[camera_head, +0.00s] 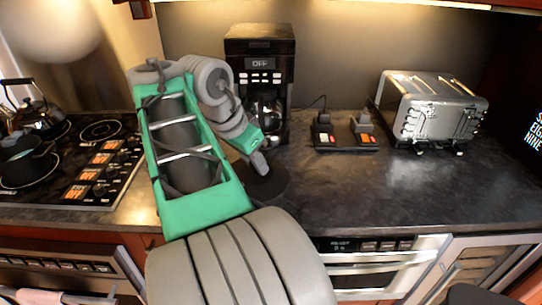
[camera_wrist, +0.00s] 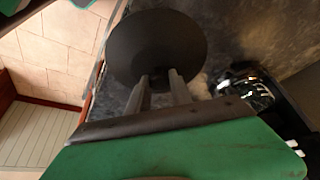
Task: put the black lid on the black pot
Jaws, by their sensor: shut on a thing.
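The black lid (camera_head: 274,187) is a dark round disc over the counter, in front of the coffee maker. My gripper (camera_head: 261,166) is shut on the lid's knob. In the wrist view the two fingers of my gripper (camera_wrist: 160,82) pinch the knob, and the lid (camera_wrist: 156,38) fills the upper middle. Whether the lid touches the counter is hard to tell. The black pot (camera_head: 24,161) stands on the stove at the far left, well apart from the lid. It appears open at the top.
A dark kettle (camera_head: 38,110) stands behind the pot on the stove (camera_head: 75,195). A coffee maker (camera_head: 260,75) is just behind my gripper. A black device (camera_head: 343,135) and a silver toaster (camera_head: 430,108) stand to the right. The front right counter (camera_head: 400,190) is clear.

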